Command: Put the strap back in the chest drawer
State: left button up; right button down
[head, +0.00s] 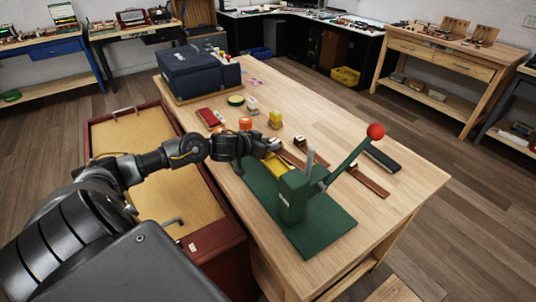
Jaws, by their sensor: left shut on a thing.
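My left gripper (272,146) is over the left part of the wooden table, beside the green press. It is shut on what looks like the brown strap (293,158), a thin strip running right from the fingertips. The fingers hide its near end, and I cannot tell whether it touches the table. A red chest (215,246) with a tan top face stands along the table's left side, below my left arm. Two metal handles show on it. I cannot make out an open drawer. My right gripper is out of view.
The green press (296,200) with its red-knobbed lever (375,131) stands just right of the gripper. A yellow piece (283,170) lies beside it. Brown and dark bars lie farther right. A dark blue case (198,72) and small items occupy the table's far end.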

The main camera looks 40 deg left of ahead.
pick_arm(q)
jog(key=shift+r, duration=1.6)
